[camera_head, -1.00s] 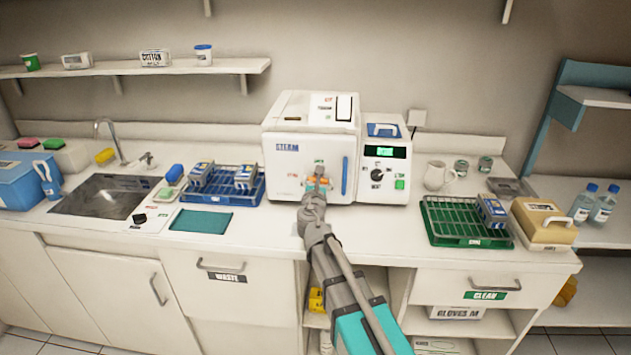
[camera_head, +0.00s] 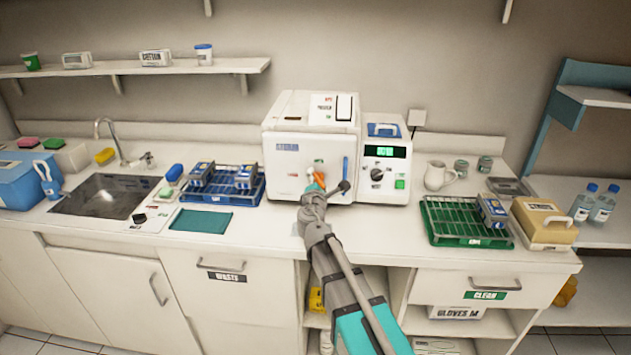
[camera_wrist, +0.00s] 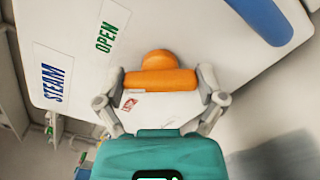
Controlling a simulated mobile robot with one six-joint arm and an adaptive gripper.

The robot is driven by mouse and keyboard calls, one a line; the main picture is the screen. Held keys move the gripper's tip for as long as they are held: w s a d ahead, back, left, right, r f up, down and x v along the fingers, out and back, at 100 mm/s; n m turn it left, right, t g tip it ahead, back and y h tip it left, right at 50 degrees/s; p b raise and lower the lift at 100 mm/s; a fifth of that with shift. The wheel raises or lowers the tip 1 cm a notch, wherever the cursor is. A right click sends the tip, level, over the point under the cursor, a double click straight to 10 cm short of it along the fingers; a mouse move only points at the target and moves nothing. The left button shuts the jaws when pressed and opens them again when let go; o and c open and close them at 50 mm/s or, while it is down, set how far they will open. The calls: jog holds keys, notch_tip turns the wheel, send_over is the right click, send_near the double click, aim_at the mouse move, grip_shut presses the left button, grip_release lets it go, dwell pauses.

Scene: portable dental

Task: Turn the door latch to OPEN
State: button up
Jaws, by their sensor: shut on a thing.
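The door latch is an orange bar with a rounded orange hub (camera_wrist: 160,80), on the white front of the STEAM unit (camera_head: 285,165). My gripper (camera_wrist: 161,88) is shut on the bar, one finger at each end. In the head view the latch (camera_head: 319,180) shows as a small orange piece, steeply tilted and partly hidden by my gripper (camera_head: 316,188). The green OPEN label (camera_wrist: 106,37) is on the panel near the latch. A red label (camera_wrist: 132,103) shows between the fingers, too small to read.
A blue vertical handle (camera_head: 345,169) is on the unit's front, right of the latch. A control box with a dial (camera_head: 377,175) stands to the right. A blue rack (camera_head: 215,197) and a green rack (camera_head: 455,240) lie on the counter.

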jog(key=m, duration=0.7)
dwell(0.6)
jog(key=o, duration=0.8)
jog(key=shift+f, duration=0.1)
jog(key=shift+s, duration=0.1)
jog(key=shift+s+a, duration=0.2)
jog(key=shift+s, duration=5.75)
